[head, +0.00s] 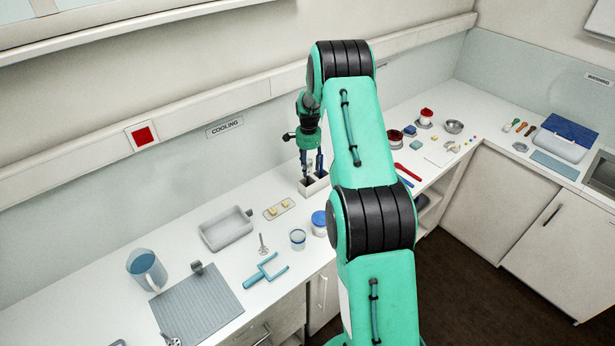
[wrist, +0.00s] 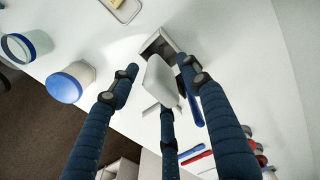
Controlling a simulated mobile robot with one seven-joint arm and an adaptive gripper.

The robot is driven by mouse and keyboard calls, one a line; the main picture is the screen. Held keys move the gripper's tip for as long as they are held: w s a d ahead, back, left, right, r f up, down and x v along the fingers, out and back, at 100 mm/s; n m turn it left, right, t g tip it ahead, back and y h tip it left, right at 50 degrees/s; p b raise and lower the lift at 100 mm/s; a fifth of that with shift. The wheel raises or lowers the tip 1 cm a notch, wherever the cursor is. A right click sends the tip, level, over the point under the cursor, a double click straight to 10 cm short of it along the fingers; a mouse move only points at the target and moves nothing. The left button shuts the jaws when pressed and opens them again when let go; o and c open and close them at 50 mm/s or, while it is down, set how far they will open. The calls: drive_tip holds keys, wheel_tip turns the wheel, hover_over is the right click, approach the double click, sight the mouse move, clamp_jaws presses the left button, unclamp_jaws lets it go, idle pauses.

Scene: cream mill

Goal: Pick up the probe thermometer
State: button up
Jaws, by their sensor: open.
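My gripper (head: 312,172) has dark blue fingers. It points down over a small white open-topped box (head: 316,189) near the middle of the counter. In the wrist view the fingers are spread around a pale grey-white flat-headed piece (wrist: 160,82), which appears to be the probe thermometer standing in the box (wrist: 150,45). The fingers are beside it, one in front; I see no clear grip and cannot tell if any finger touches it. Its lower part is hidden.
A blue-lidded tub (head: 319,223) and a glass jar (head: 297,238) stand left of the box, near the front edge. A small tray (head: 288,203) lies behind them. Red (head: 407,172) and blue (head: 405,181) utensils lie to the right. A grey pan (head: 227,232) is farther left.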

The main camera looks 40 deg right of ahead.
drive_tip(key=shift+f, duration=0.1)
drive_tip(key=shift+s+f+p, duration=0.1)
drive_tip(key=shift+f+p, duration=0.45)
drive_tip(key=shift+f, duration=1.9)
clamp_jaws()
